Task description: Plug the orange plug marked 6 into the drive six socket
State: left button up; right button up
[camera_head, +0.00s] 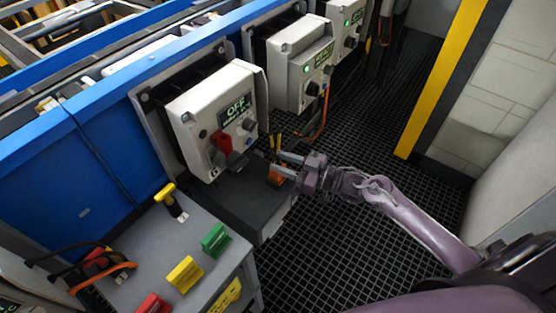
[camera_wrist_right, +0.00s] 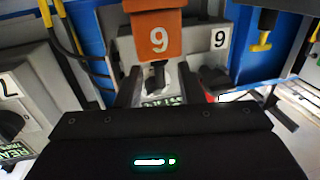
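My right gripper (camera_head: 280,164) comes in from the right, in front of the near grey control box (camera_head: 195,105). Its two fingers close on an orange plug (camera_head: 275,178), held above a dark ledge. In the right wrist view the orange plug (camera_wrist_right: 158,28) sits between the fingertips (camera_wrist_right: 160,80). Its white digit looks like a 9 there, but that view seems upside down, so it fits a 6. A white label (camera_wrist_right: 219,38) with the same digit is beside it. The near box has an OFF display and a red part (camera_head: 222,142). I cannot make out its socket clearly. My left gripper is out of view.
Two more grey boxes (camera_head: 300,62) with green lights stand farther back; an orange cable hangs from one. A grey bench (camera_head: 205,285) at front left carries red, yellow and green blocks and a yellow T-handle (camera_head: 170,197). Open black grating lies below my right arm.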

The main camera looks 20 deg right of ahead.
jog(key=v, duration=0.6)
jog(key=shift+r, duration=0.1)
jog(key=s+d+f+m+g+h+p, duration=0.1)
jog(key=s+d+f+m+h, duration=0.2)
jog(key=f, duration=0.7)
jog(key=s+d+f+m+g+h, duration=0.1)
jog(key=s+f+h, duration=0.3)
jog(key=f, duration=0.5)
jog(key=s+d+f+m+g+h+p, duration=0.1)
jog(key=s+f+m+h, duration=0.2)
jog(key=f, duration=0.7)
jog(key=s+a+f+g+h, duration=0.1)
jog(key=s+a+f+g, duration=0.1)
jog(key=s, duration=0.8)
jog(key=s+a+f+g+h+p, duration=0.1)
jog(key=s+a+f+g, duration=0.1)
jog(key=s+f+g, duration=0.2)
jog(key=s+a+f+g, duration=0.2)
jog(key=s+f, duration=0.6)
jog(key=s, duration=0.7)
jog(key=shift+s+a+g+h+p, duration=0.25)
jog(key=shift+s+g+h+p, duration=0.05)
jog(key=shift+g+h, duration=0.1)
